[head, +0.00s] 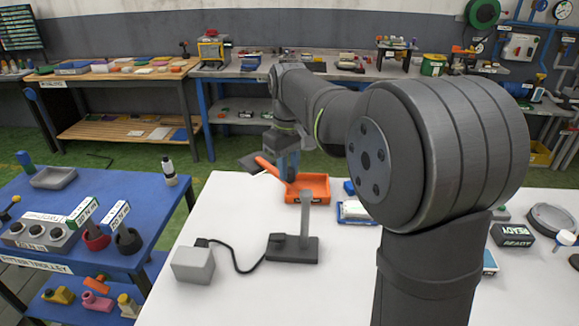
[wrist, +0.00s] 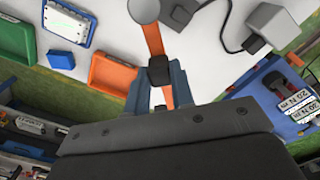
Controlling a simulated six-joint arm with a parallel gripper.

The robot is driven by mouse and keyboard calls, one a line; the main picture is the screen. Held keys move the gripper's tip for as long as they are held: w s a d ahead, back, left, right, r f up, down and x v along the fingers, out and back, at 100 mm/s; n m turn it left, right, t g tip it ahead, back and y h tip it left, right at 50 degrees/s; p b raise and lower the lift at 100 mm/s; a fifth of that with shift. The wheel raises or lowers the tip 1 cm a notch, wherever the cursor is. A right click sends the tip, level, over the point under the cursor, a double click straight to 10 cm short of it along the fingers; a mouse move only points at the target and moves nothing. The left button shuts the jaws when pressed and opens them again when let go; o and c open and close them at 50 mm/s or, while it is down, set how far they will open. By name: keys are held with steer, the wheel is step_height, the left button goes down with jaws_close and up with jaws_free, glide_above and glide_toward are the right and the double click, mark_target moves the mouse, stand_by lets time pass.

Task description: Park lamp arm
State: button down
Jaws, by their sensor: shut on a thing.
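The lamp arm is an orange bar (head: 267,168) reaching out to the back left from near the top of a grey post (head: 305,214) on a dark base (head: 292,248). In the wrist view the orange bar (wrist: 153,38) runs from the round grey post top (wrist: 143,10) to my fingers. My gripper (head: 288,170) is shut on the bar at a dark sleeve (wrist: 158,70). In the wrist view my gripper (wrist: 157,88) has a blue-grey finger on each side, and the bar's orange end shows between them. The exact joint at the post is not clear.
An orange tray (head: 318,184) stands just behind the post. A grey box (head: 193,265) joins the base by a black cable (head: 238,262). A blue trolley (head: 120,233) with labelled tools is at the left.

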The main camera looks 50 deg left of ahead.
steer(key=shift+r, duration=0.1)
steer(key=c, duration=1.2)
jaws_free()
steer(key=shift+c, duration=0.2)
step_height(320, 180, up, 17)
steer(key=shift+r, duration=0.15)
step_height(320, 180, down, 18)
steer(key=shift+r, duration=0.2)
steer(key=shift+r, duration=0.1)
